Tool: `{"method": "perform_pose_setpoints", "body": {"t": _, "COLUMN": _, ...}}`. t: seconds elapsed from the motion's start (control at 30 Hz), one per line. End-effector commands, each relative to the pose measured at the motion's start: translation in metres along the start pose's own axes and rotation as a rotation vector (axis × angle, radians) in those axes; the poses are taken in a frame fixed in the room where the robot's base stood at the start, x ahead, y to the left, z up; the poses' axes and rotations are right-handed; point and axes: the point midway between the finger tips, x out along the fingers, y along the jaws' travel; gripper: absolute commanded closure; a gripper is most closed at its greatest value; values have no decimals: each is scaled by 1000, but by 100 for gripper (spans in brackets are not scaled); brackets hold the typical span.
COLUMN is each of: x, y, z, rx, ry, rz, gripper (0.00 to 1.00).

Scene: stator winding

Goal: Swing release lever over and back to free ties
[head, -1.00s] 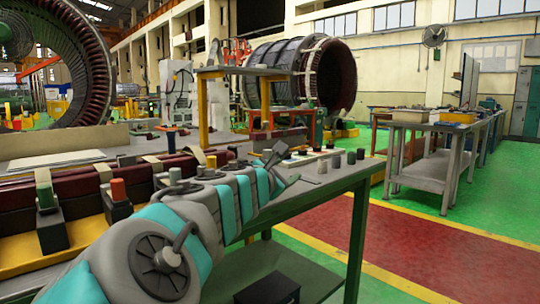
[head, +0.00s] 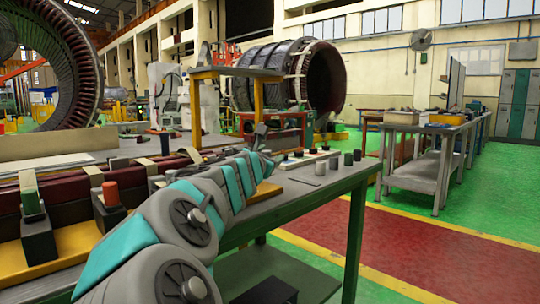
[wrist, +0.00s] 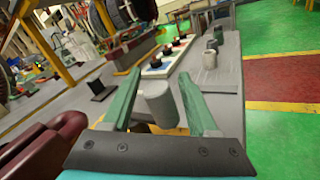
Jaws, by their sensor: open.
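My gripper (wrist: 160,102) is open, its two green fingers spread, in the wrist view. A pale grey cylinder (wrist: 158,106) appears between the fingers, with no clear contact; whether it belongs to the release lever I cannot tell. In the head view my gripper (head: 262,146) is small and partly hidden by my arm, above the bench near the dark red coil bars (head: 175,163). Straps (head: 165,145) cross the bars. I cannot pick out the release lever with certainty.
The grey bench top (head: 330,178) holds a white tray (head: 305,157) of coloured knobs and several grey cylinders (head: 348,158). A yellow-legged stand (head: 235,73) rises behind. Another workbench (head: 425,125) stands to the right. The red and green floor (head: 400,240) there is clear.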

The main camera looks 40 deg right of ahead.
Motion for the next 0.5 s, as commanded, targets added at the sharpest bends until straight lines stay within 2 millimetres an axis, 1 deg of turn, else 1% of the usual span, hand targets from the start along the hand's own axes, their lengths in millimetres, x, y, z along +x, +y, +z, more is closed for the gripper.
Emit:
{"method": "perform_pose_setpoints", "body": {"t": 0.1, "x": 4, "y": 0, "z": 0, "rx": 0, "ry": 0, "rz": 1, "gripper": 40}}
{"method": "perform_pose_setpoints", "body": {"t": 0.33, "x": 5, "y": 1, "z": 0, "rx": 1, "ry": 0, "rz": 1, "gripper": 40}}
{"method": "perform_pose_setpoints", "body": {"t": 0.37, "x": 5, "y": 1, "z": 0, "rx": 1, "ry": 0, "rz": 1, "gripper": 43}}
{"method": "perform_pose_setpoints", "body": {"t": 0.5, "x": 5, "y": 1, "z": 0, "rx": 1, "ry": 0, "rz": 1, "gripper": 58}}
